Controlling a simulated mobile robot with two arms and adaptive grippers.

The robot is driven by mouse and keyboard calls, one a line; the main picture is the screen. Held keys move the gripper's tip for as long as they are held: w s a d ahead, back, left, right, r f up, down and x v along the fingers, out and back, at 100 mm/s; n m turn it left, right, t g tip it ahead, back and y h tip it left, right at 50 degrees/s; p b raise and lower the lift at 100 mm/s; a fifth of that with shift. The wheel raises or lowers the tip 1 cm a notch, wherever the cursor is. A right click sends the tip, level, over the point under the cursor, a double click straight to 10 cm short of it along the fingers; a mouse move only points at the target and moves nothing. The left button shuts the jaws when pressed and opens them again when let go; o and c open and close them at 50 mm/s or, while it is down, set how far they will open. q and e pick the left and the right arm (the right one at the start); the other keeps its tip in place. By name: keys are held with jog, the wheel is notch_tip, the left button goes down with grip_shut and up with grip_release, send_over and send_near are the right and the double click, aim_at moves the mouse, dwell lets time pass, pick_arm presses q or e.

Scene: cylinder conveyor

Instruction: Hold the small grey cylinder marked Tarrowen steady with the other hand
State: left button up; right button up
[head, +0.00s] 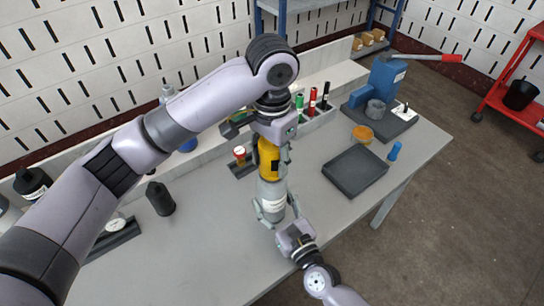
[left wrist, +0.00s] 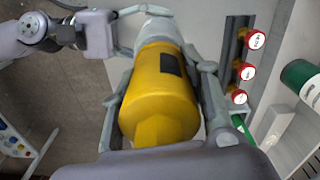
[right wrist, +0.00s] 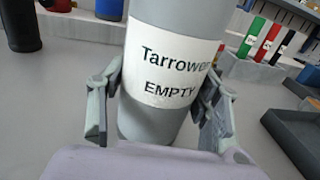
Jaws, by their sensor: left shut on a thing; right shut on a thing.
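The small grey cylinder (head: 271,193) stands above the table's front part, its white label reading "Tarrowen EMPTY" in the right wrist view (right wrist: 150,122). My right gripper (right wrist: 160,95) is shut on its lower body, one finger on each side. A yellow piece (head: 268,160) with a dark rectangle and a faceted end sits in line on top of the cylinder. My left gripper (left wrist: 165,95) is shut on this yellow piece (left wrist: 160,85) from above. The grey cylinder shows beyond it in the left wrist view (left wrist: 158,28). The exact joint between the two is partly hidden.
A rack with red-capped pieces (left wrist: 247,72) is close beside the left gripper. A dark tray (head: 355,172), an orange round piece (head: 363,134) and a blue cylinder (head: 394,151) lie to the right. A black cylinder (head: 160,198) stands left. The front table area is clear.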

pick_arm(q)
jog(key=n, duration=0.6)
dwell(0.3)
jog(key=n, duration=0.6)
jog(key=n, duration=0.6)
